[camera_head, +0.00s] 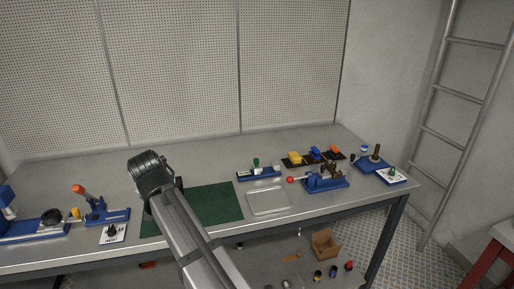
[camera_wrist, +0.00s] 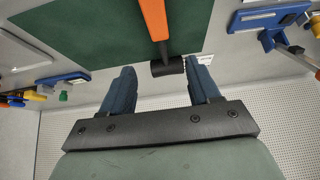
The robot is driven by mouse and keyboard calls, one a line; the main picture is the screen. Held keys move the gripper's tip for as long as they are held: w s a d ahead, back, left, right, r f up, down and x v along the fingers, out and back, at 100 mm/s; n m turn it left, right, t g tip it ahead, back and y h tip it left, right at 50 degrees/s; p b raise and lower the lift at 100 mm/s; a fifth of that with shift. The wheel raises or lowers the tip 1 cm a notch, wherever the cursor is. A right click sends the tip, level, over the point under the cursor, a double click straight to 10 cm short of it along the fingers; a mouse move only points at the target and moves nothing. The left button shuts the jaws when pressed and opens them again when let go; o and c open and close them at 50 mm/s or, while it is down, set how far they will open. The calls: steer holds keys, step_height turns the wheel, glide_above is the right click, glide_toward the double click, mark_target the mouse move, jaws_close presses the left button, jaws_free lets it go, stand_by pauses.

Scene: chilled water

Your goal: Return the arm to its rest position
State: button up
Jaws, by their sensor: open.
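My arm reaches up from the bottom of the head view, over the bench and the green mat (camera_head: 215,203). In that view its wrist hides most of my gripper. In the wrist view my gripper (camera_wrist: 160,78) is open, with its two blue-grey fingers apart. A tool with an orange handle (camera_wrist: 153,18) and a dark cylindrical head lies over the green mat's edge, its head showing between and just beyond the fingertips. I cannot tell how far below the fingers it is. The fingers do not appear to grip it.
The metal bench (camera_head: 62,194) carries a clear tray (camera_head: 268,201), a blue vise-like fixture (camera_head: 325,180) and a blue rack (camera_head: 258,173) on the right. A blue fixture with an orange handle (camera_head: 79,190) stands left. A pegboard wall (camera_head: 180,65) closes off the back.

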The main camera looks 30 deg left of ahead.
steer(key=s+d+f+g, duration=0.35)
steer(key=d+f, duration=0.25)
steer(key=f, duration=0.3)
steer(key=w+d+f+m+g+h, duration=0.1)
steer(key=w+d+f+h, duration=0.1)
steer(key=w+d+f, duration=0.55)
steer(key=w+d+f+m+g+h, duration=0.1)
steer(key=w+d+f, duration=0.2)
steer(key=d+f, duration=0.9)
steer(key=w+d+f+m+g+h, duration=0.1)
steer(key=w+d+f+m+h, duration=0.1)
steer(key=d+f, duration=1.45)
steer(key=s+d+f+m+g, duration=0.15)
steer(key=s+d+f, duration=0.3)
steer(key=d, duration=0.55)
steer(key=s+d+f+m+g, duration=0.15)
steer(key=s+d+f, duration=0.3)
steer(key=d, duration=0.65)
steer(key=s+d+f+m+g, duration=0.1)
steer(key=s+d+f, duration=0.1)
steer(key=s+d, duration=0.3)
steer(key=s+d+f+m+g, duration=0.1)
steer(key=s+d+f, duration=0.2)
steer(key=s, duration=0.6)
steer(key=shift+s+d+f, duration=0.15)
steer(key=shift+d+f, duration=0.2)
steer(key=shift+d, duration=0.8)
steer(key=shift+c, duration=0.2)
